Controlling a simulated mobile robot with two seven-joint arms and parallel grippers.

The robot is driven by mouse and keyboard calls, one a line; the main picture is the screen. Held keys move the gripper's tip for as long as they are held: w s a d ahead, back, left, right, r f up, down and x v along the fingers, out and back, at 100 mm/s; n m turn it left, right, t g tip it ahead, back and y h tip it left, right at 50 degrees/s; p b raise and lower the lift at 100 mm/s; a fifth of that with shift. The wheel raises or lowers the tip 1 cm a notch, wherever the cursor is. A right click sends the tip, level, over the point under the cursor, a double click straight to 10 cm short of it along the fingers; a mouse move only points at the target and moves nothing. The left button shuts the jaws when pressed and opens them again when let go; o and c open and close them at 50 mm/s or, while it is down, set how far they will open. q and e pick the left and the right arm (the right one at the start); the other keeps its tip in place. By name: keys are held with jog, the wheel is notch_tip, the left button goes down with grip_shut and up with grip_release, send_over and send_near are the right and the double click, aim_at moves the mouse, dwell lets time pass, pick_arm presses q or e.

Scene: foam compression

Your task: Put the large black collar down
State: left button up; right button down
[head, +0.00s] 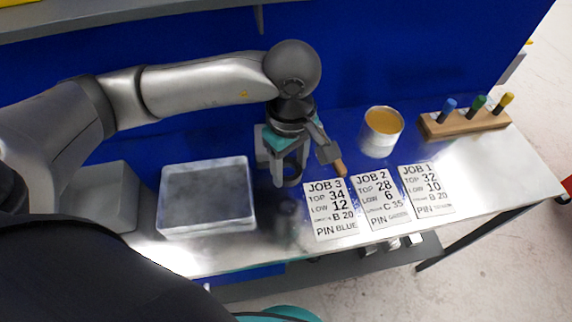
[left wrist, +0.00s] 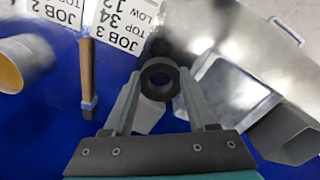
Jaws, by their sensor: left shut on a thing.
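The large black collar (left wrist: 160,80) is a thick dark ring with a round hole, held between the two fingertips of my left gripper (left wrist: 158,84) in the left wrist view. In the head view my left gripper (head: 287,174) points down over the bench, left of the JOB 3 card, with the collar (head: 289,181) at its tips. The collar appears to be above the bench top, with a dim reflection below it; the exact gap is hard to tell. My right gripper is not in view.
A shallow grey tray (head: 207,228) stands left of the gripper. JOB cards (head: 332,209) lie to the right. A wooden-handled tool (head: 340,168) is close beside the gripper. A tin (head: 381,134) and a wooden rack (head: 465,122) with coloured pegs stand farther right.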

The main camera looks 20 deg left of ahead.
aim_at(285, 169)
pick_arm(q)
jog(key=w+a+f, duration=0.2)
jog(key=w, duration=0.1)
jog(key=shift+w+a+f, duration=0.1)
jog(key=shift+f, duration=0.15)
notch_tip(285, 169, down, 4)
jog(key=shift+f+b, duration=0.15)
jog(key=shift+b, duration=0.15)
jog(key=shift+w+a+f, duration=0.1)
jog(key=shift+w+f, duration=0.05)
jog(key=shift+f, duration=0.2)
jog(key=o, duration=1.4)
jog(key=shift+r, duration=0.1)
jog(key=shift+c, duration=0.2)
